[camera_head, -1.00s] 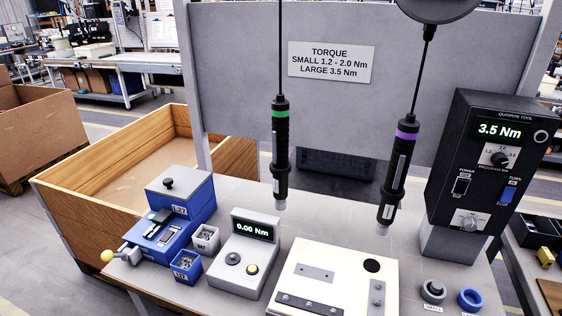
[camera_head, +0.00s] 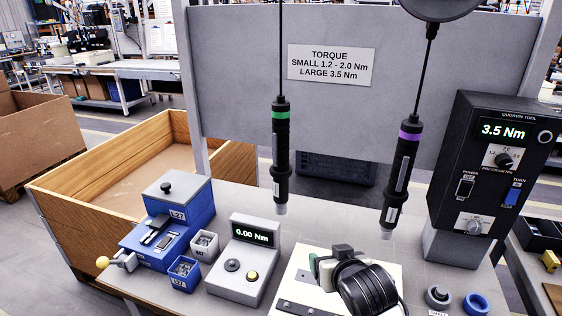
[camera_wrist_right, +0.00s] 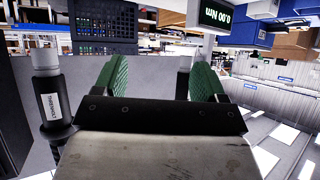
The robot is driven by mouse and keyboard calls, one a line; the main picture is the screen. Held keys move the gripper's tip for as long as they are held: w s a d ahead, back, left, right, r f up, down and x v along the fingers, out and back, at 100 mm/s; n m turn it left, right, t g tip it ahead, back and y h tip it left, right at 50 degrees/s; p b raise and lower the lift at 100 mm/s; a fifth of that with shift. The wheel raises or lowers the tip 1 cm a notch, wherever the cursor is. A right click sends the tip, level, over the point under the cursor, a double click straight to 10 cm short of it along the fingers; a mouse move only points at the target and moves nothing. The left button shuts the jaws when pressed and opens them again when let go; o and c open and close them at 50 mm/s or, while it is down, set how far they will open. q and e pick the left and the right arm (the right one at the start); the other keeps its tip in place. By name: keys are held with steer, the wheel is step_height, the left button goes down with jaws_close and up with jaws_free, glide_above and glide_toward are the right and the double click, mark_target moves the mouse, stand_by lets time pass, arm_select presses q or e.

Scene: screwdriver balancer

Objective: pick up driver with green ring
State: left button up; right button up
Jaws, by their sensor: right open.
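The driver with the green ring (camera_head: 281,150) hangs upright, tip down, from a cable left of centre in the head view. A second driver with a purple ring (camera_head: 401,175) hangs slightly tilted to its right. My right gripper (camera_head: 328,262) is at the bottom of the head view, over the white plate, below and right of the green-ring driver and apart from it. In the right wrist view its green fingers stand apart with nothing held (camera_wrist_right: 158,82). One driver (camera_wrist_right: 47,95) shows there at left; another tip (camera_wrist_right: 184,66) is partly hidden by a finger. My left gripper is not in view.
A torque meter (camera_head: 249,262) reading 0.00 Nm stands left of the white plate (camera_head: 300,262). Blue fixtures (camera_head: 165,235) and small bins stand further left. A black controller (camera_head: 482,165) reading 3.5 Nm stands at right. A grey panel (camera_head: 240,90) rises behind the drivers.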

steer(key=w+a+r+t+y, duration=0.1)
steer(key=w+a+r, duration=0.15)
steer(key=r, duration=0.35)
steer(key=w+a+r+t, duration=0.1)
steer(key=w+r+t, duration=0.15)
steer(key=r, duration=0.25)
steer(key=n+t+y, duration=0.1)
steer(key=t+y, duration=0.1)
glide_toward(283, 119)
steer(key=w, duration=0.1)
steer(key=p+x, duration=0.1)
steer(key=x, duration=0.4)
steer(key=shift+w, duration=0.1)
steer(key=shift+w+a, duration=0.1)
steer(key=shift+w, duration=0.35)
steer(key=shift+w+a+p, duration=0.1)
steer(key=shift+w+p, duration=0.15)
steer(key=shift+p, duration=0.15)
steer(key=p+x, duration=0.1)
steer(key=x, duration=0.3)
steer(key=shift+a+r+p, duration=0.15)
steer(key=shift+a+p, duration=0.05)
steer(key=shift+p, duration=0.2)
steer(key=shift+w, duration=0.25)
